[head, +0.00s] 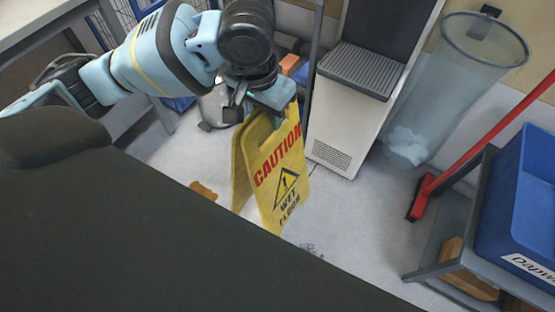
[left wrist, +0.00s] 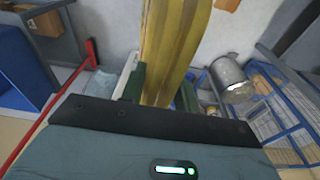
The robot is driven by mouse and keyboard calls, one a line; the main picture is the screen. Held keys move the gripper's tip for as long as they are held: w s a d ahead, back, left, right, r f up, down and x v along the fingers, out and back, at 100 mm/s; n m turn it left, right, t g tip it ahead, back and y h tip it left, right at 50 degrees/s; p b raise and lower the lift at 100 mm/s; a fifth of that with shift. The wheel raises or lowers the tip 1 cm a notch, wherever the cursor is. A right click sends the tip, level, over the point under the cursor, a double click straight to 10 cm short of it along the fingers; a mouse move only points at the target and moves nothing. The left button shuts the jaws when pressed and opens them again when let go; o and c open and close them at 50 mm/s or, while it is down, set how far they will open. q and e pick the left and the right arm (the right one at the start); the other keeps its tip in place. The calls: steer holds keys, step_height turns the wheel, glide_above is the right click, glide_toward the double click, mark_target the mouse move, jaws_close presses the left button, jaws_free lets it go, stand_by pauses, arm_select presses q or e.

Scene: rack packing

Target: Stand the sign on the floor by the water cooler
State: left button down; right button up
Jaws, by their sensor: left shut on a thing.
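The yellow caution wet-floor sign (head: 277,165) hangs roughly upright below my left gripper (head: 262,103) in the head view, its two panels spread a little. My left gripper is shut on the sign's top. In the left wrist view the sign (left wrist: 172,45) runs between the dark green fingers of the gripper (left wrist: 158,88). The water cooler (head: 338,125), a white body with a grey grille tray, stands just right of the sign. Whether the sign's lower edges touch the floor (head: 345,215) is hard to tell. My right gripper is not in view.
A red broom (head: 425,195) leans right of the cooler, beside a clear bin (head: 440,95). A blue crate (head: 515,205) sits on a grey rack at the right. A brown piece (head: 204,190) lies on the floor left of the sign. A metal container (left wrist: 232,80) stands behind.

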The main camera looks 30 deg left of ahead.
mark_target(283, 156)
arm_select(q)
steer(key=d+f+m, duration=0.1)
steer(key=f, duration=0.2)
steer(key=d+f+m+b, duration=0.1)
steer(key=f+m, duration=0.1)
steer(key=f, duration=0.1)
steer(key=d+f+m, duration=0.1)
steer(key=f, duration=0.2)
steer(key=shift+w+d+f+m+g+h, duration=0.1)
steer(key=shift+d+f+m+g+h, duration=0.05)
steer(key=shift+f+m+g+h, duration=0.2)
steer(key=s+d+f+m+b, duration=0.1)
steer(key=f+m, duration=0.3)
steer(key=f, duration=0.4)
steer(key=s+d+f+m+b, duration=0.2)
steer(key=s+d+f+m, duration=0.2)
steer(key=f, duration=0.4)
steer(key=s+d+f+m+g+b, duration=0.1)
steer(key=s+d+f+m, duration=0.1)
steer(key=f+m, duration=0.3)
step_height(283, 156, down, 3)
steer(key=shift+s+d+f+h, duration=0.15)
steer(key=shift+s+h, duration=0.3)
steer(key=shift+s, duration=0.25)
steer(key=w+a+f+b, duration=0.1)
steer(key=w+a, duration=0.1)
steer(key=a, duration=1.2)
steer(key=shift+w+a+f, duration=0.15)
steer(key=shift+w+a, duration=0.1)
steer(key=shift+w, duration=0.15)
